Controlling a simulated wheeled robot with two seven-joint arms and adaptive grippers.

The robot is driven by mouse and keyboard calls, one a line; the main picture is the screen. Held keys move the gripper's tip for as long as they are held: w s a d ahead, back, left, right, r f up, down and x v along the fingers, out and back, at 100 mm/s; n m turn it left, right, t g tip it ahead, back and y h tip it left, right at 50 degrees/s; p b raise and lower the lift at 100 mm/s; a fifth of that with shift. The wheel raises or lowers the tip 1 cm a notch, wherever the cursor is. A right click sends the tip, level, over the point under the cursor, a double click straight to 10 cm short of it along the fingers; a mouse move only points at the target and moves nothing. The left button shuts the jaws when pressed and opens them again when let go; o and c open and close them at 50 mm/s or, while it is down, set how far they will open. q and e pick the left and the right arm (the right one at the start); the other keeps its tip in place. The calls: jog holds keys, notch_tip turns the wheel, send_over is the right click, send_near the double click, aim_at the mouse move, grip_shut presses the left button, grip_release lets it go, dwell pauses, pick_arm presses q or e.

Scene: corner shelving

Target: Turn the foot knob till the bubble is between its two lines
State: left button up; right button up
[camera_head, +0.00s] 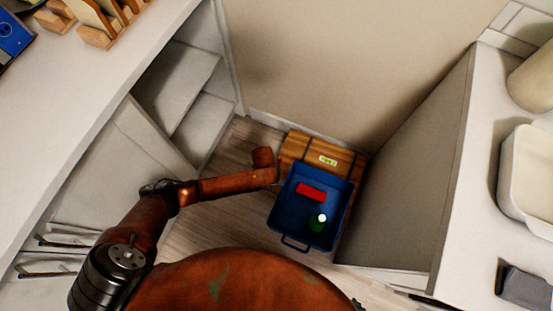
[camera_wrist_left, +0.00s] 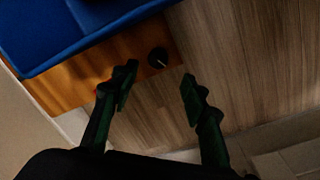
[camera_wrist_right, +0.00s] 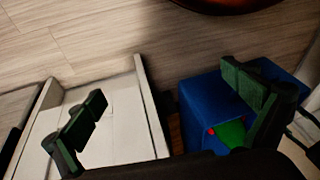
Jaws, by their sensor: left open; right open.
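A wooden stand (camera_head: 296,147) with dark stripes sits on the floor in the corner. A small pale level vial (camera_head: 327,160) lies on its top; its bubble and lines are too small to read. In the left wrist view a black round foot knob (camera_wrist_left: 158,58) with a light mark sits at the edge of the wooden stand (camera_wrist_left: 88,82). My left gripper (camera_wrist_left: 159,76) is open, with the knob just beyond the gap between its fingertips, apart from both. My right gripper (camera_wrist_right: 163,88) is open and empty, one finger in front of the blue bin. The head view hides the knob.
A blue bin (camera_head: 283,212) on the stand holds a red block (camera_head: 311,192) and a green item with a white top (camera_head: 317,223). White cabinets stand left, and a tall panel (camera_head: 410,170) and counter right. Wood floor (camera_head: 215,215) is open left of the stand.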

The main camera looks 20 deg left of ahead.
pick_arm(q)
jog(key=shift+w+d+b, duration=0.1)
jog(key=shift+d+b, duration=0.2)
jog(key=shift+b, duration=0.05)
jog(key=shift+f+n, duration=0.15)
jog(key=shift+n, duration=0.15)
notch_tip(320, 180, down, 6)
jog(key=b, duration=0.4)
jog(key=shift+w+f+b, duration=0.1)
jog(key=shift+f+b, duration=0.45)
pick_arm(e)
jog(key=w+a+f+t, duration=0.1)
jog(key=w+f+t, duration=0.3)
jog(key=f, duration=0.2)
jog(key=shift+w+a+f+y, duration=0.2)
jog(key=shift+a+y, duration=0.1)
jog(key=shift+a, duration=0.05)
pick_arm(q)
jog(key=shift+c, duration=0.4)
jog(key=shift+d, duration=0.1)
grip_shut()
pick_arm(e)
jog(key=shift+r, duration=0.15)
